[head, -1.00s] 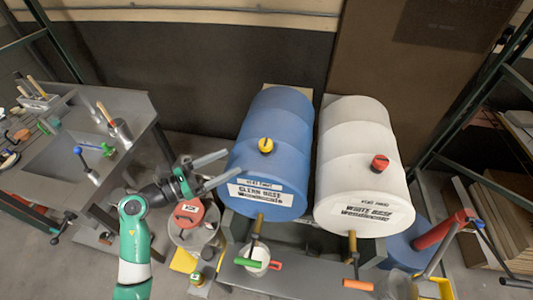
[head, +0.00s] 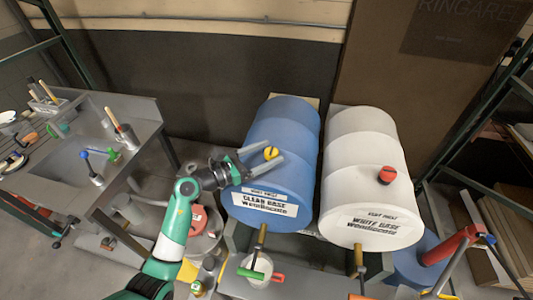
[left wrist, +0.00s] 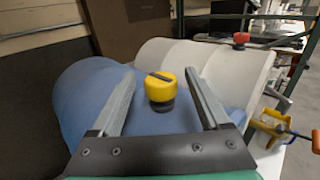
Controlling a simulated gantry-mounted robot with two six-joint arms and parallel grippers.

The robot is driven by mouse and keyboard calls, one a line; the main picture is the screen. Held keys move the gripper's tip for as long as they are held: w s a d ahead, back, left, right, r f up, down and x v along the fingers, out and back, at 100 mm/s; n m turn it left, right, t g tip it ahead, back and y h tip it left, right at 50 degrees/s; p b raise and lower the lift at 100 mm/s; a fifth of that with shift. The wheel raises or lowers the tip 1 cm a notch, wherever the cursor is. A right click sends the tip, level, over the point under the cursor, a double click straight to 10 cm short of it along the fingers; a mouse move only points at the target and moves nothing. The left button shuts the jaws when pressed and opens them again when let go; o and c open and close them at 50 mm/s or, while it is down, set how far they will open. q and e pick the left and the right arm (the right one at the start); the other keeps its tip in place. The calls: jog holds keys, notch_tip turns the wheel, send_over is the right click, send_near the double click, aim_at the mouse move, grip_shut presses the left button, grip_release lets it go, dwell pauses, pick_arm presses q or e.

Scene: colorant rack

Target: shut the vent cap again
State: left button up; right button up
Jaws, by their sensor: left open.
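A yellow vent cap (head: 271,153) with a dark bar across its top sits on the blue drum (head: 277,126). In the left wrist view the yellow cap (left wrist: 160,87) stands on a dark neck, with the drum's blue surface (left wrist: 85,95) below it. My left gripper (head: 264,156) is open over the blue drum. Its fingers lie on either side of the yellow cap, with gaps to both in the left wrist view (left wrist: 160,76). A red cap (head: 387,175) sits on the white drum (head: 362,150). My right gripper is not in view.
The white drum stands right of the blue one. Brass taps with a green handle (head: 250,273) and a red handle are below the drums. A grey workbench (head: 60,165) with tools is at the left.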

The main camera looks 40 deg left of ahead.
pick_arm(q)
grip_shut()
jog(key=shift+a+f+m+h+b, duration=0.15)
jog(key=shift+m+h+b, duration=0.25)
jog(key=shift+h+b, duration=0.3)
jog(key=m+g+h+b, duration=0.2)
jog(key=b, duration=0.2)
jog(key=m+g+h+b, duration=0.1)
jog(key=m+h+b, duration=0.1)
jog(key=b, duration=0.3)
jog(key=m+g+h+b, duration=0.2)
jog(key=h+b, duration=0.2)
jog(key=shift+w+a+f+g, duration=0.1)
jog(key=shift+w+a+g, duration=0.1)
jog(key=shift+a+g, duration=0.1)
jog(key=shift+r+m+g+h+b, duration=0.2)
jog(key=shift+m+g+h+b, duration=0.15)
jog(key=shift+b, duration=0.45)
grip_release()
jog(key=v, duration=1.1)
jog(key=shift+s+a+p, duration=0.15)
jog(key=shift+s+p, duration=0.05)
jog(key=shift+p, duration=0.2)
